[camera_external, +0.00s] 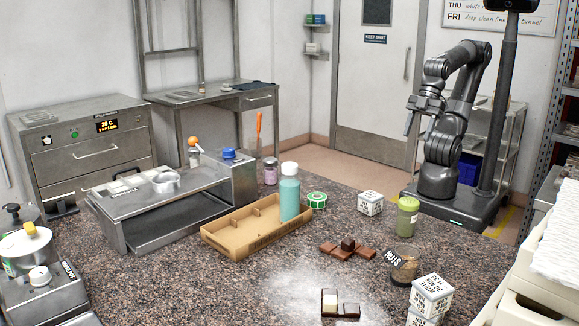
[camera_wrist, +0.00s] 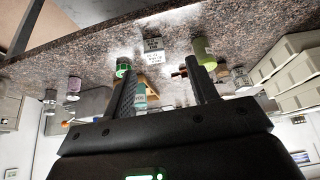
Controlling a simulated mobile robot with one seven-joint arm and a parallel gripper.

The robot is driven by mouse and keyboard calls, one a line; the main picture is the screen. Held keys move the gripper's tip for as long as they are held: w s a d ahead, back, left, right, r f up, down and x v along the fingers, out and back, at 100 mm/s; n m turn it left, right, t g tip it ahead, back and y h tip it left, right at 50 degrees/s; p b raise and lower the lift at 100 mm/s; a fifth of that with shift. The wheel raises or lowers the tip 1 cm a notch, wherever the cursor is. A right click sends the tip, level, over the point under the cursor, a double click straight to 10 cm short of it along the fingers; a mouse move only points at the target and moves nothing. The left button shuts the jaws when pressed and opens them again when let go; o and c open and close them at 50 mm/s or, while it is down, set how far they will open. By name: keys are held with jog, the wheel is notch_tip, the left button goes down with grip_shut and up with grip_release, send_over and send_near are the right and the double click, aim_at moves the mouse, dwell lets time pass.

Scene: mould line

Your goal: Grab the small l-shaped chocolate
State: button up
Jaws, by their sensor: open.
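Several brown chocolate pieces (camera_external: 345,251) lie in a cluster on the speckled counter, with a darker piece at the middle. I cannot tell for sure which piece is the small L-shaped one. In the wrist view my gripper (camera_wrist: 166,58) is open and empty; small brown pieces (camera_wrist: 180,73) show far off between the fingers.
A cardboard tray (camera_external: 235,239) holds a teal bottle (camera_external: 289,196). A green tin (camera_external: 317,200), a lettered white box (camera_external: 370,203), a green jar (camera_external: 407,217), a nuts glass (camera_external: 403,266) and stacked boxes (camera_external: 431,294) surround the chocolates. A steel machine (camera_external: 160,205) stands left.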

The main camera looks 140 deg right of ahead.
jog(key=w+a+m+y, duration=0.3)
jog(key=w+a+m, duration=0.1)
jog(key=w, duration=0.6)
jog(key=w+a+m+y, duration=0.25)
jog(key=w+m, duration=0.25)
jog(key=w, duration=0.4)
jog(key=w+a+m+y, duration=0.2)
jog(key=w+a+m, duration=0.2)
jog(key=w, duration=0.6)
jog(key=w+d+f+m+t, duration=0.1)
jog(key=w+f+m, duration=0.3)
jog(key=w, duration=0.3)
jog(key=w+d+f+m+t, duration=0.1)
jog(key=w+f+m+t, duration=0.1)
jog(key=w+f+m, duration=0.3)
jog(key=w+d+f+m+t+y, duration=0.1)
jog(key=w+f+m, duration=0.4)
jog(key=w, duration=0.5)
jog(key=shift+d+f+m+t, duration=0.2)
jog(key=shift+d+m+t, duration=0.1)
jog(key=shift+d+m, duration=0.1)
jog(key=shift+w+a+f, duration=0.2)
jog(key=shift+w, duration=0.1)
jog(key=x, duration=1)
jog(key=shift+w+r, duration=0.15)
jog(key=shift+w, duration=0.05)
jog(key=shift+c, duration=0.6)
